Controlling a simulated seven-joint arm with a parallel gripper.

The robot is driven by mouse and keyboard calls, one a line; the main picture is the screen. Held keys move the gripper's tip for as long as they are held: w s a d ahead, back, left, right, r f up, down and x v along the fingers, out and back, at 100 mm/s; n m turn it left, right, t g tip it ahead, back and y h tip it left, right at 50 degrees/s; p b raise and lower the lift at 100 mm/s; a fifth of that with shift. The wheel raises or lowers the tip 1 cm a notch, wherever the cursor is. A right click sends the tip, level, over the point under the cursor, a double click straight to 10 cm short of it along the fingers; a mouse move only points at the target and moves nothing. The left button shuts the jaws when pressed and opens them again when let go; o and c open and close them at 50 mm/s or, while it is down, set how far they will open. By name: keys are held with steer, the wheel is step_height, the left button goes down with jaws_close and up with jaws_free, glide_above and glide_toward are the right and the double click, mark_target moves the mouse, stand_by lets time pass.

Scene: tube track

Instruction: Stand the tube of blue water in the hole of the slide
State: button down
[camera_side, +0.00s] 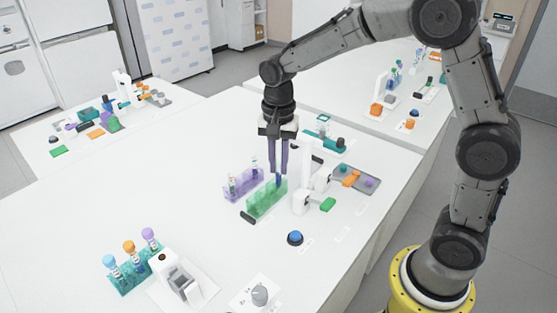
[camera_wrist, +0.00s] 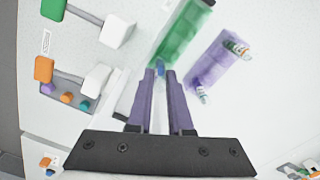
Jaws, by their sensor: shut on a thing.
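My gripper (camera_side: 279,172) has long purple fingers that point down over the far end of the green rack (camera_side: 267,200). It is shut on the tube of blue water (camera_side: 279,181), which looks about upright. The tube also shows between the fingertips in the wrist view (camera_wrist: 160,69), at the end of the green rack (camera_wrist: 186,32). I cannot tell whether the tube's lower end is inside the rack or just above it. Which part is the slide is not clear; a white stand (camera_side: 305,190) with green and orange pieces is right of the green rack.
A purple rack (camera_side: 240,186) with tubes stands close left of the green one. A grey tray (camera_side: 370,182) lies right of the stand. A blue button (camera_side: 295,238), a teal rack (camera_side: 128,283) with capped tubes and a white-grey device (camera_side: 182,283) are nearer.

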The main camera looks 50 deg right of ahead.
steer(key=shift+f, duration=0.25)
steer(key=c, duration=0.8)
jaws_free()
steer(key=shift+o, duration=0.2)
steer(key=shift+r, duration=0.1)
step_height(320, 180, up, 14)
steer(key=shift+f, duration=0.2)
